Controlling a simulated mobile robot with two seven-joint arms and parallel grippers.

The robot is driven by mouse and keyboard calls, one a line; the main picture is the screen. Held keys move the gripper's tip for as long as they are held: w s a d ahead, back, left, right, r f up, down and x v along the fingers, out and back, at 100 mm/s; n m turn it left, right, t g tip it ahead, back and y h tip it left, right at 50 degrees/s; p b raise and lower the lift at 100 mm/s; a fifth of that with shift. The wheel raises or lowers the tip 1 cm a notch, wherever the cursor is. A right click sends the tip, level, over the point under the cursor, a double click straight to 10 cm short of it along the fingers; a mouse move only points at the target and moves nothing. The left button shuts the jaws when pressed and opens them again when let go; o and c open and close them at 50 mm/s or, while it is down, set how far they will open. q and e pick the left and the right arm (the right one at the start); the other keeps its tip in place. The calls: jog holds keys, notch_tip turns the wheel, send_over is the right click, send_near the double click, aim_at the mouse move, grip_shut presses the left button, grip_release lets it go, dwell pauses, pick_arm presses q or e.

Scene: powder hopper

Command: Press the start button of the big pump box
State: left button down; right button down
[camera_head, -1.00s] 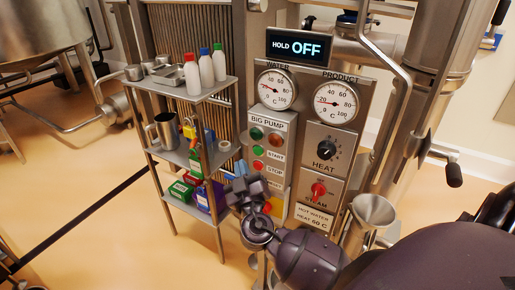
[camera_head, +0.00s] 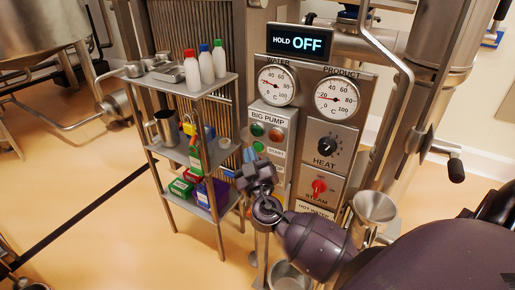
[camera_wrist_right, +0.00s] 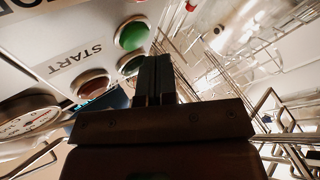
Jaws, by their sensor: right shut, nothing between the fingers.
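The big pump box (camera_head: 291,121) is a grey panel with round lamps and buttons. Its green start button (camera_head: 258,146) sits left of the START label, below a green and a reddish lamp. My right gripper (camera_head: 250,156) is shut and empty, just in front of the box's lower left part, and hides the stop button. In the right wrist view, the green start button (camera_wrist_right: 132,34) shows just beyond and left of the shut fingertips (camera_wrist_right: 153,60). The fingers partly cover the lamp beside it. Contact with the panel cannot be told. My left gripper is out of view.
A small metal shelf (camera_head: 190,88) with bottles, a mug and boxes stands close left of the box. A steel funnel (camera_head: 374,207) stands at lower right.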

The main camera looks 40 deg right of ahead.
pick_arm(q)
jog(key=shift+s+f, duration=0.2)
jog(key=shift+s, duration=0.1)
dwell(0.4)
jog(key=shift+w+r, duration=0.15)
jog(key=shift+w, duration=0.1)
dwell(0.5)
pick_arm(e)
jog(key=shift+d, duration=0.1)
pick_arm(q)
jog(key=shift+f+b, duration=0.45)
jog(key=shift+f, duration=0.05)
pick_arm(e)
jog(key=shift+w+d, duration=0.15)
jog(key=shift+d, duration=0.15)
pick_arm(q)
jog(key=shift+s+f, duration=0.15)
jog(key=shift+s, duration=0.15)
